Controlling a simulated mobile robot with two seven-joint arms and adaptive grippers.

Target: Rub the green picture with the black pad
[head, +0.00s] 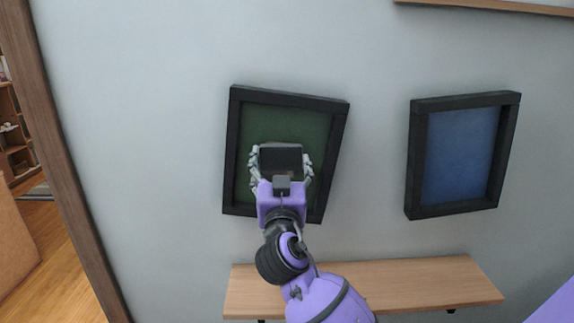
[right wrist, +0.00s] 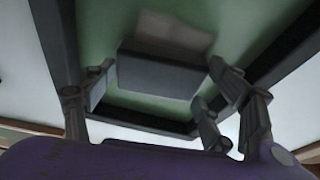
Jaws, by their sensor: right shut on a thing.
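The green picture (head: 292,122) hangs on the wall in a black frame, left of centre in the head view. Its green face (right wrist: 110,45) fills much of the right wrist view. My right gripper (head: 281,165) is in front of its middle, shut on the black pad (head: 281,157). The pad (right wrist: 155,75) sits between the two fingers in the right wrist view, with a paler part at its far side. I cannot tell whether the pad touches the picture. The gripper and pad hide the lower middle of the green face. My left gripper is not in view.
A blue picture (head: 460,155) in a black frame hangs to the right. A wooden shelf (head: 420,284) juts from the wall below both pictures, behind my right arm. A wooden trim (head: 62,165) edges the wall at left. The wall between the pictures is bare.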

